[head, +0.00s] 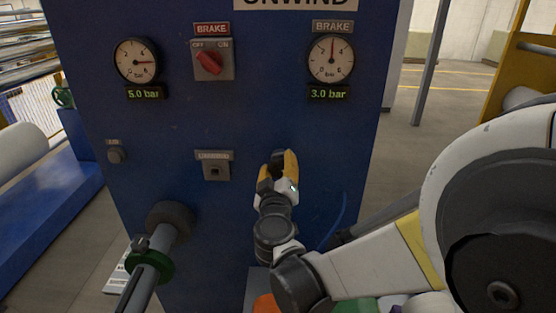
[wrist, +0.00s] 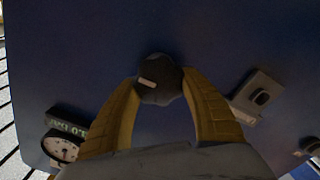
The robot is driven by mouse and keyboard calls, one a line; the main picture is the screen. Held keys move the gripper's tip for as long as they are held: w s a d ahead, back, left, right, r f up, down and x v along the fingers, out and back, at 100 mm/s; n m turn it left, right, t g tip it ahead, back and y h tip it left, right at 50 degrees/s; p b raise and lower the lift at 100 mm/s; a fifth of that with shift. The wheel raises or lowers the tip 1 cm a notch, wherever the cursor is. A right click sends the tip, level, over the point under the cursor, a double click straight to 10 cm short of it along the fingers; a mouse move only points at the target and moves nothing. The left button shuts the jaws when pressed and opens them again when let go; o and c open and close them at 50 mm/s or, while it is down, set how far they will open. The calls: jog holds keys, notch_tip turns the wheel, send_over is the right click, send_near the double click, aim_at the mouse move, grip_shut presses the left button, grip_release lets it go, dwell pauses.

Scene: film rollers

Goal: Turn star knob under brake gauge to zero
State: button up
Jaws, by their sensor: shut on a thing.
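The brake gauge (head: 331,58) is at the upper right of the blue panel in the head view. Its needle points about straight up, and the green display (head: 328,94) below reads 3.0 bar. The dark star knob (wrist: 160,82) with a pale mark shows in the wrist view, between the two yellow fingers of my gripper (wrist: 160,92). The fingers are closed on its two sides. In the head view my gripper (head: 280,170) is against the panel below the gauge and hides the knob. Part of a gauge (wrist: 60,147) shows at the lower left of the wrist view.
The panel (head: 260,115) also has a left gauge (head: 136,61) at 5.0 bar, a red brake switch (head: 209,62), and a small grey unit (head: 215,167) left of my gripper. A shaft with a green collar (head: 152,266) juts out at the lower left.

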jog(key=n, duration=0.2)
jog(key=n+b, duration=0.1)
jog(key=n, duration=0.1)
jog(key=shift+a+f+n, duration=0.15)
jog(key=shift+n, duration=0.15)
jog(key=n+b, duration=0.1)
jog(key=n, duration=0.3)
jog(key=shift+f, duration=0.15)
jog(key=n+b, duration=0.1)
jog(key=n, duration=0.4)
jog(key=shift+f, duration=0.15)
jog(key=shift+n+b, duration=0.45)
jog(key=shift+n, duration=1.45)
jog(key=o, duration=1.2)
jog(key=shift+f, duration=0.1)
